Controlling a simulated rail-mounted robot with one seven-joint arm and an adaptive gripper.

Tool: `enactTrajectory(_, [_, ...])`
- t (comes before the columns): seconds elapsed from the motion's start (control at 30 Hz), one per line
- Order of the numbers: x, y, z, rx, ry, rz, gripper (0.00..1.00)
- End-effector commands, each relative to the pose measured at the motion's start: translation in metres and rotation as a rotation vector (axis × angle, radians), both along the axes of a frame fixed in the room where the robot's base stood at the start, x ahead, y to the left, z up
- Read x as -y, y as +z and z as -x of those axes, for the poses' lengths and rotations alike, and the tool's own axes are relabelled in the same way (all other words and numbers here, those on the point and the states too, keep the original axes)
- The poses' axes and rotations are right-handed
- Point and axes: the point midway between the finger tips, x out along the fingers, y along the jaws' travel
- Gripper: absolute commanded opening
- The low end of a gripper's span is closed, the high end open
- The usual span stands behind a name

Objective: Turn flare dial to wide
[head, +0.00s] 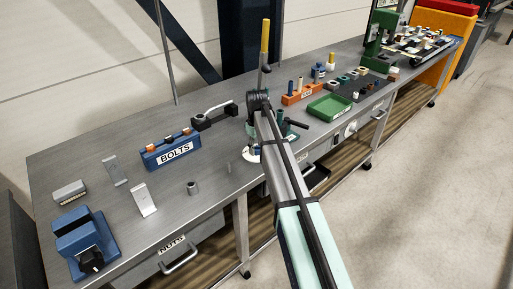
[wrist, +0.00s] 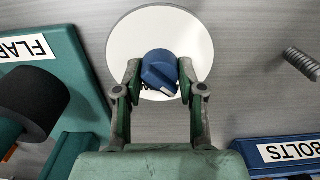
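The flare dial is a blue knob (wrist: 160,68) with a pale pointer line on a round white plate (wrist: 122,42). The pointer line faces down and to the right in the wrist view. Part of a dark letter shows at the knob's lower left; the rest of the lettering is hidden. My gripper (wrist: 160,66) has one fingertip on each side of the knob, very close to it; I cannot tell whether they touch it. In the head view my gripper (head: 255,140) is over the white plate (head: 248,156) and hides the knob.
A teal fixture (wrist: 75,60) labelled "FLAR…" with a black cylinder (wrist: 33,100) stands close on the left in the wrist view. The blue BOLTS rack (head: 172,150) and a small threaded post (wrist: 300,62) are nearby. A green tray (head: 330,107) lies farther along the bench.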

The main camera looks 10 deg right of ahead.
Motion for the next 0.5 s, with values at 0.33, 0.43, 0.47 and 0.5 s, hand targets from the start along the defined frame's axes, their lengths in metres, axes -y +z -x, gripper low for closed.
enactTrajectory(0.33, [-0.0001,-0.0008,0.0005,-0.001,-0.022,0.000,0.05])
enactTrajectory(0.43, [-0.0002,-0.0008,0.0005,-0.002,-0.053,0.000,0.05])
enactTrajectory(0.47, [-0.0002,-0.0008,0.0005,-0.002,-0.067,0.000,0.05])
enactTrajectory(0.5, [-0.0002,-0.0008,0.0005,-0.003,-0.086,-0.001,0.05])
